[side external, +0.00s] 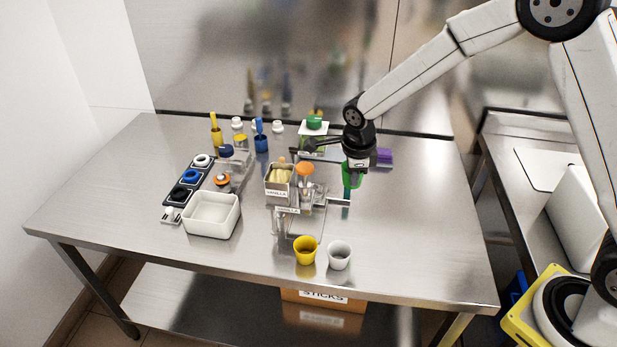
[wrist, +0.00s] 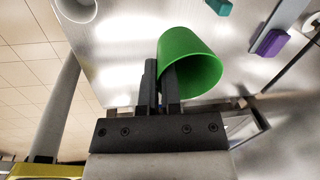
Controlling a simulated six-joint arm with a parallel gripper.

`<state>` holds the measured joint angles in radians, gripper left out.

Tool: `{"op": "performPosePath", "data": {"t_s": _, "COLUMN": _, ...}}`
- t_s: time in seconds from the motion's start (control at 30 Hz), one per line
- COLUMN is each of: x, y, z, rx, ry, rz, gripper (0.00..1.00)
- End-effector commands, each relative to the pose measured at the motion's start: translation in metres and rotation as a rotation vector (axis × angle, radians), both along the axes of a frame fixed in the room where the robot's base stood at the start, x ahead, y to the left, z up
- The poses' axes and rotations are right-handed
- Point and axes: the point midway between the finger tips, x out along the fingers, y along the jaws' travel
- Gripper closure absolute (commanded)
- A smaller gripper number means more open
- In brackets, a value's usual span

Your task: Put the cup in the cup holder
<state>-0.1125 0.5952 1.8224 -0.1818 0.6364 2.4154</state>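A green cup (side external: 352,178) hangs from my gripper (side external: 351,166) above the right-middle part of the steel table. In the wrist view my gripper (wrist: 161,80) is shut with the green cup's wall (wrist: 190,60) between its two dark fingers. The cup is tilted, and its open mouth shows at the lower right. A clear and metal stand (side external: 318,193) with small labels is to the left of the cup, apart from it. I cannot tell for sure which part is the cup holder.
A yellow cup (side external: 306,251) and a white cup (side external: 340,256) stand at the front edge. A white bin (side external: 211,216), a metal tin (side external: 278,190) and several bottles crowd the left and back. A purple block (side external: 385,157) lies behind right. The table's right side is clear.

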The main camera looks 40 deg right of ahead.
Motion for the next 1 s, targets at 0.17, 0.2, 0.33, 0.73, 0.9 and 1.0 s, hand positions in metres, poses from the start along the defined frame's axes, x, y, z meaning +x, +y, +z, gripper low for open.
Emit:
{"op": "performPosePath", "data": {"t_s": 0.17, "x": 0.006, "y": 0.001, "z": -0.003, "rx": 0.000, "ry": 0.000, "rz": 0.001, "gripper": 1.00}}
{"op": "performPosePath", "data": {"t_s": 0.2, "x": 0.009, "y": 0.001, "z": -0.004, "rx": 0.001, "ry": 0.000, "rz": 0.001, "gripper": 1.00}}
{"op": "performPosePath", "data": {"t_s": 0.33, "x": 0.021, "y": 0.002, "z": -0.010, "rx": 0.001, "ry": 0.000, "rz": 0.002, "gripper": 1.00}}
{"op": "performPosePath", "data": {"t_s": 0.73, "x": 0.067, "y": 0.004, "z": -0.031, "rx": 0.001, "ry": 0.000, "rz": 0.003, "gripper": 1.00}}
{"op": "performPosePath", "data": {"t_s": 0.9, "x": 0.084, "y": 0.005, "z": -0.038, "rx": 0.001, "ry": 0.000, "rz": 0.003, "gripper": 1.00}}
{"op": "performPosePath", "data": {"t_s": 1.0, "x": 0.093, "y": 0.006, "z": -0.045, "rx": 0.000, "ry": 0.001, "rz": 0.003, "gripper": 1.00}}
